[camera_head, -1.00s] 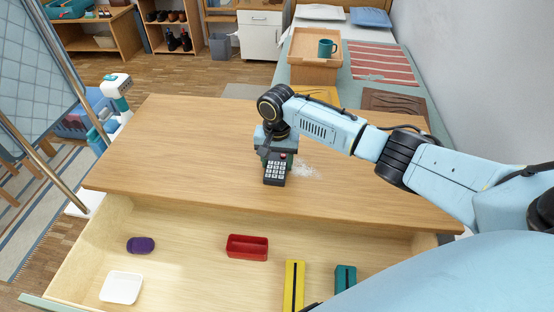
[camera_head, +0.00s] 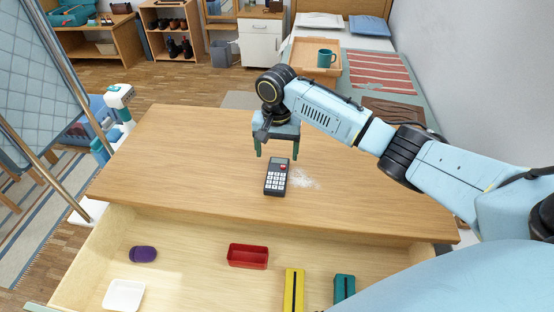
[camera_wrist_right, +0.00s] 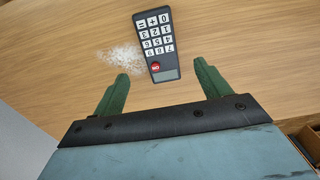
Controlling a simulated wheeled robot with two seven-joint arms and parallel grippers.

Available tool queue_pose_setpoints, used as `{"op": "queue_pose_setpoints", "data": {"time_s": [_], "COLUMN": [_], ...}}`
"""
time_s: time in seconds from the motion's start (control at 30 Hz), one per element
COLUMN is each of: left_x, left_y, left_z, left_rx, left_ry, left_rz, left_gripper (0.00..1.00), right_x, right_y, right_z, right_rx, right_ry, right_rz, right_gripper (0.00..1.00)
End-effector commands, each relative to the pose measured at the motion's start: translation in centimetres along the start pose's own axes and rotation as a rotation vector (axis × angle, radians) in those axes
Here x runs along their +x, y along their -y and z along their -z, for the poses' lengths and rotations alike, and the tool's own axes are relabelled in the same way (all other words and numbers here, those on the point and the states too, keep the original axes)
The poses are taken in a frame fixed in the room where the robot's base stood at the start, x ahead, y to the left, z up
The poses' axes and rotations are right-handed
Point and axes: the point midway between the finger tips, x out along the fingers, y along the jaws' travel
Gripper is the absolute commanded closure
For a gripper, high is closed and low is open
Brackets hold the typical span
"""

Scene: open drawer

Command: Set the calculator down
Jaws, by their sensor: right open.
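The calculator (camera_head: 276,178) is dark with white keys and one red key. It lies on the wooden tabletop (camera_head: 180,160), near the front edge above the open drawer. In the right wrist view the calculator (camera_wrist_right: 157,45) lies just beyond the fingertips. My right gripper (camera_head: 276,155) is open behind and above it, with its green fingers apart and nothing between them. In the right wrist view the open gripper (camera_wrist_right: 160,80) shows a finger on either side of the calculator's near end. My left gripper does not show.
The open drawer (camera_head: 200,230) holds a red tray (camera_head: 248,256), a purple item (camera_head: 143,254), a white dish (camera_head: 124,295), a yellow block (camera_head: 293,290) and a teal block (camera_head: 344,288). A whitish patch (camera_head: 304,180) lies right of the calculator. The tabletop's left side is clear.

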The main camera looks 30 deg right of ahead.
Motion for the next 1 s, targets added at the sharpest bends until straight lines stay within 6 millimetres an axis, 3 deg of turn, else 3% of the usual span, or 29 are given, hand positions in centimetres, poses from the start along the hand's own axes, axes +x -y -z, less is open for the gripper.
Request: {"op": "queue_pose_setpoints", "data": {"time_s": [0.1, 0.27, 0.83, 1.0], "left_x": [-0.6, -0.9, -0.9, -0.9], "left_y": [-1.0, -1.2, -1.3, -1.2], "left_z": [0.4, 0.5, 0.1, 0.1], "left_rx": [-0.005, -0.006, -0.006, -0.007], "left_ry": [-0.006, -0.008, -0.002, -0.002], "left_rz": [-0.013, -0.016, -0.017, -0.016], "left_gripper": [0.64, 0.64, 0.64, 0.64], "right_x": [-2.2, -3.5, -3.6, -3.6], "right_y": [0.0, 0.0, 0.0, 0.0], "right_z": [0.0, 0.0, 0.0, 0.0], "right_rx": [-0.001, 0.001, 0.001, 0.001], "right_ry": [-0.001, -0.001, 0.0, 0.0], "right_rz": [0.001, 0.0, -0.001, -0.001], "right_gripper": [0.24, 0.24, 0.24, 0.45]}}
